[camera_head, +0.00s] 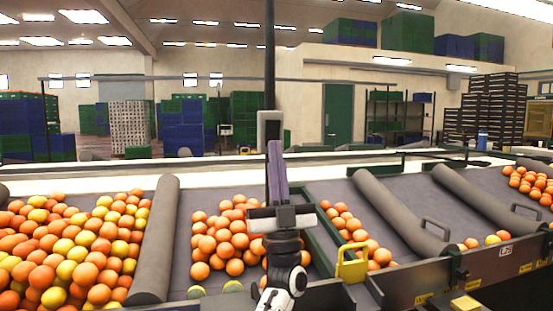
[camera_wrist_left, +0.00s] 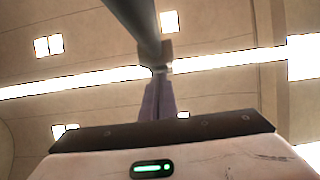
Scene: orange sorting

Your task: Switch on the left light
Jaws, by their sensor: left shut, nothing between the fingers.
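My left gripper (camera_head: 276,148) points upward in the middle of the head view, with its fingers together and empty. Its fingertips overlap the lower part of a grey box (camera_head: 264,122) on a dark vertical pole (camera_head: 269,55). In the left wrist view, the shut fingers (camera_wrist_left: 159,80) reach up to the box (camera_wrist_left: 155,50) at the end of the pole (camera_wrist_left: 128,18). I cannot tell whether they touch it. No switch or button is clear on the box. Which lamp is the left light cannot be told; several ceiling lights (camera_head: 83,16) glow. My right gripper is not in view.
Sloped grey chutes with several oranges (camera_head: 228,238) lie below the gripper, split by a padded grey divider (camera_head: 160,235). A yellow handle (camera_head: 351,262) stands to the right. Stacked crates (camera_head: 182,125) are far back. The air beside the pole is clear.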

